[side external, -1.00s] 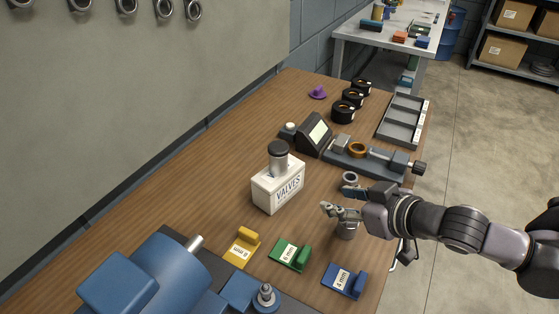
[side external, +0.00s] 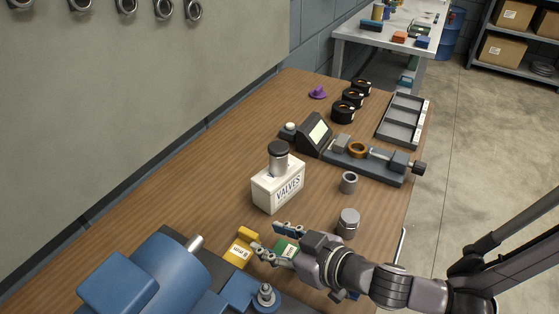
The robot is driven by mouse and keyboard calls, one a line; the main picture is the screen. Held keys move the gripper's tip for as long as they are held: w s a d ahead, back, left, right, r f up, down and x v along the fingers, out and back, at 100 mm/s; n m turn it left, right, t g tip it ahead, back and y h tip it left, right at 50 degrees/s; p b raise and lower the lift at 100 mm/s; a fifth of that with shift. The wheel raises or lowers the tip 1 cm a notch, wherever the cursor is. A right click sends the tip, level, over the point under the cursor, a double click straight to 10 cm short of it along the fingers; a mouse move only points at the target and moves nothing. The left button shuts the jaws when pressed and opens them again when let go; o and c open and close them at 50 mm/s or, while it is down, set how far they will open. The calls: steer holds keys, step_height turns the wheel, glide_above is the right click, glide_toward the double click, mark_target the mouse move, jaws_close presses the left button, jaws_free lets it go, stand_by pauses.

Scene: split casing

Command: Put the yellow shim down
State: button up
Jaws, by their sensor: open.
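The yellow shim (side external: 240,252) lies on the wooden bench, at the left of the row of labelled shims, close to the blue machine. My gripper (side external: 266,240) is open, with its fingers pointing left toward the yellow shim and one finger near its right edge. I cannot tell whether that finger touches it. The green shim (side external: 285,248) is partly hidden behind my gripper. The blue shim is almost wholly hidden by my arm.
The white VALVES box (side external: 279,191) with a dark-capped cylinder stands behind my gripper. A metal cylinder (side external: 348,223) and a small ring (side external: 348,183) stand to the right. The blue machine (side external: 160,275) fills the front left. A gauge fixture (side external: 365,160) lies farther back.

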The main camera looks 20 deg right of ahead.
mark_target(251, 234)
steer(key=shift+x, duration=2.7)
steer(key=shift+s+a+f, duration=0.1)
steer(key=shift+s+a, duration=0.05)
steer(key=shift+s, duration=0.05)
jaws_close()
